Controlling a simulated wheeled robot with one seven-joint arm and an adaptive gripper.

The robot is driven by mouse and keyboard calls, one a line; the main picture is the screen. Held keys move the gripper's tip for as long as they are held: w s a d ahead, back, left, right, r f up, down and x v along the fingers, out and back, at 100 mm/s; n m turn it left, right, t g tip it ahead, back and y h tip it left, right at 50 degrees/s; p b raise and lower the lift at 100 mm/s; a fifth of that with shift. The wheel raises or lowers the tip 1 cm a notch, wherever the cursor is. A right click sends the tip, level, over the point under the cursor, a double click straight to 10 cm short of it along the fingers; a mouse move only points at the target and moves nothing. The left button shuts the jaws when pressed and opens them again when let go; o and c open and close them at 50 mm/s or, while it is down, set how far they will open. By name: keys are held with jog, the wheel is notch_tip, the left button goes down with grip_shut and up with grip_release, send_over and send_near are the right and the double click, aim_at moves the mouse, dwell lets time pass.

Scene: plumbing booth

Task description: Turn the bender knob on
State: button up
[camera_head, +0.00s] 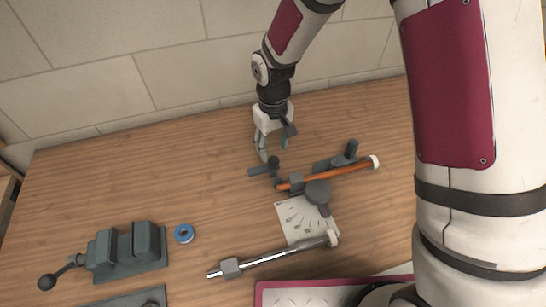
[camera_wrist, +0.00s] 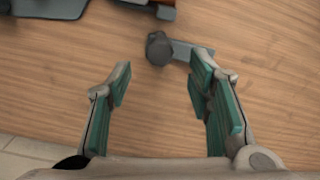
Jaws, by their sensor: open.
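The bender is a dark grey tool (camera_head: 318,192) on the table, with an orange pipe (camera_head: 340,175) lying through it. Its small dark grey knob (camera_head: 273,161) sits on a short flat bar at the bender's left end. In the wrist view the round knob (camera_wrist: 158,48) lies just beyond my fingertips, between their lines, and the bar runs right behind the right fingertip. My gripper (camera_head: 274,150) is open and empty, pointing down close to the knob. The wrist view shows its two green-padded fingers (camera_wrist: 160,78) spread apart. I cannot tell whether a finger touches the bar.
A white angle sheet (camera_head: 297,215) lies below the bender. A chrome tube bender (camera_head: 275,257), a blue tape roll (camera_head: 184,233) and a grey vise (camera_head: 125,252) lie nearer. A tiled wall (camera_head: 150,70) stands behind. The wooden table left of the knob is clear.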

aim_at(273, 159)
jog(key=shift+f, duration=2.8)
grip_shut()
